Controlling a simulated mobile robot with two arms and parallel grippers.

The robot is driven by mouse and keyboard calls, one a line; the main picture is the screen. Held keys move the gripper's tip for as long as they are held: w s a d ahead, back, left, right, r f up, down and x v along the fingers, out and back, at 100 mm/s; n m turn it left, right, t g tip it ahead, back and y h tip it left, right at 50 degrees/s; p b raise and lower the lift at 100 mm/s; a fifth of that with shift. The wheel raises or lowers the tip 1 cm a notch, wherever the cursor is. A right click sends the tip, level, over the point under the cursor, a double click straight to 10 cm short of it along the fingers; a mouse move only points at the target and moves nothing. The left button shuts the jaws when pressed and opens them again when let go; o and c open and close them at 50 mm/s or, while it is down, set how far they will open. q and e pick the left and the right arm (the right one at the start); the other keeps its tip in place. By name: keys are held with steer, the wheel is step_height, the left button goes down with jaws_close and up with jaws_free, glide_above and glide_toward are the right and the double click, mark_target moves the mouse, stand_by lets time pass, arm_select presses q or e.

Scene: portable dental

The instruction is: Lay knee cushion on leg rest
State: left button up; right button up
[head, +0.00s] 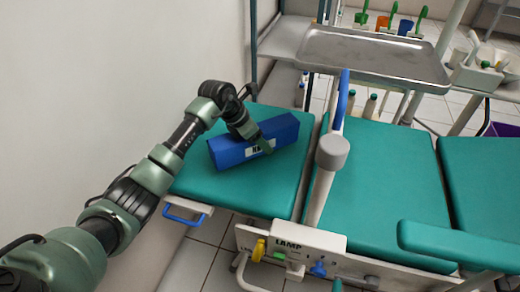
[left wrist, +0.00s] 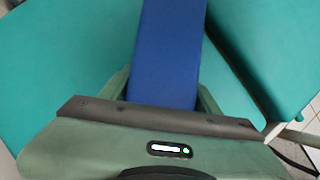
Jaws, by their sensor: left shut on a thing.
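The knee cushion (head: 233,152) is a long blue block with a white label on its near side. It is on or just above the teal leg rest (head: 206,187) at the left in the head view; whether it touches the pad I cannot tell. My left gripper (head: 264,144) is shut on the cushion from above, near its middle. In the left wrist view the blue cushion (left wrist: 167,50) runs between the two green fingers (left wrist: 165,98), with the teal pad (left wrist: 70,50) around it. The cushion's underside is hidden. My right gripper is not in view.
A pale post with a grey knob (head: 332,152) and a blue handle stands between the leg rest and the seat pad (head: 380,190). A metal tray (head: 375,55) is at the back. A panel marked LAMP (head: 290,245) is in front. A wall is at left.

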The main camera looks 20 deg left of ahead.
arm_select(q)
step_height(320, 180, down, 4)
steer(key=shift+r+b, duration=0.1)
steer(key=shift+b, duration=0.25)
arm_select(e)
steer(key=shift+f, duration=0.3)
arm_select(q)
steer(key=o, duration=1.6)
steer(key=shift+c, duration=0.2)
steer(key=shift+s+a+r, duration=0.1)
steer(key=shift+a+r, duration=0.05)
steer(key=shift+r, duration=0.2)
steer(key=p+v, duration=0.1)
steer(key=v, duration=0.2)
steer(key=p+v, duration=0.1)
steer(key=v, duration=0.7)
steer(key=shift+s, duration=0.15)
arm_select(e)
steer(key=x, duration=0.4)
